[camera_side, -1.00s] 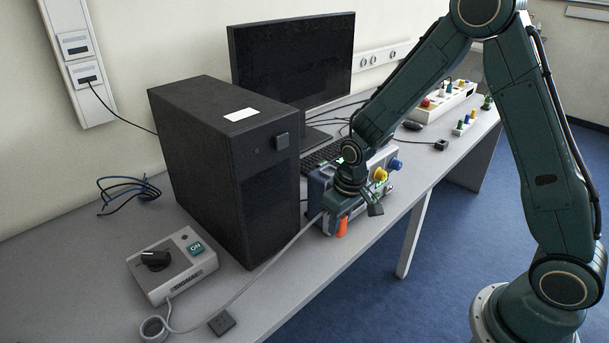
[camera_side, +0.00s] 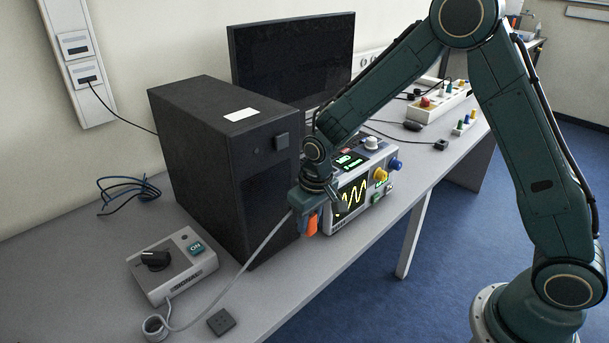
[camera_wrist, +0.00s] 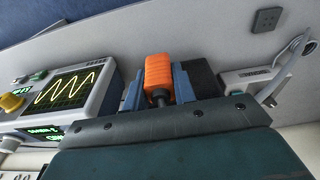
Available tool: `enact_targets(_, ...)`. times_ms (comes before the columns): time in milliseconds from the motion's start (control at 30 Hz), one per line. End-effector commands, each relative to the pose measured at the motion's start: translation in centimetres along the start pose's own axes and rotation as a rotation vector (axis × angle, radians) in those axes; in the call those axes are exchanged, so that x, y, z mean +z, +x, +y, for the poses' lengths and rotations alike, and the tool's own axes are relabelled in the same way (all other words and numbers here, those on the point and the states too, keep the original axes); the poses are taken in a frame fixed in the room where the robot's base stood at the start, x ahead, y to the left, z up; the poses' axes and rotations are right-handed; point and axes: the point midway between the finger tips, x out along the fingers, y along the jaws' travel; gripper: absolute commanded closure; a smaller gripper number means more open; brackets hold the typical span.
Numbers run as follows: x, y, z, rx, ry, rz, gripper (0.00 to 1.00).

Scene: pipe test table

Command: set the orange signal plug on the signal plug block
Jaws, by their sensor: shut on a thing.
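My gripper (camera_side: 309,208) is shut on the orange signal plug (camera_side: 312,225) in front of the black computer case. In the wrist view the plug (camera_wrist: 158,74) sits between the two bluish fingers (camera_wrist: 159,88), and its dark narrow part points back to the gripper. A grey cable (camera_side: 262,243) runs from the gripper area down to the signal box. The signal plug block appears to be the small dark square (camera_side: 221,321) on the table near the front edge, apart from the gripper. It also shows in the wrist view (camera_wrist: 266,19). Its top face looks empty.
The signal box (camera_side: 173,264) with a knob and ON button stands left of the block. The computer case (camera_side: 225,160) stands behind my gripper. An oscilloscope (camera_side: 357,190) with a lit yellow wave stands just right. The table front between them is mostly clear.

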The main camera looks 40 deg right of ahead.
Motion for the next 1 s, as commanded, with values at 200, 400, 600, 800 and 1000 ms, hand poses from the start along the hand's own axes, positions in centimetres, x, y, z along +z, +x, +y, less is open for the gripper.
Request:
enact_targets(200,-3.2,-1.2,-6.7,0.002,-0.011,0.004,1.0)
enact_targets(400,-4.9,-2.7,-13.3,0.001,-0.008,0.006,1.0)
enact_targets(600,-5.3,-4.4,-19.4,-0.002,0.0,0.005,1.0)
enact_targets(800,-5.1,-5.6,-23.2,-0.006,0.007,0.003,1.0)
enact_targets(1000,-4.9,-5.9,-24.3,-0.007,0.012,0.002,1.0)
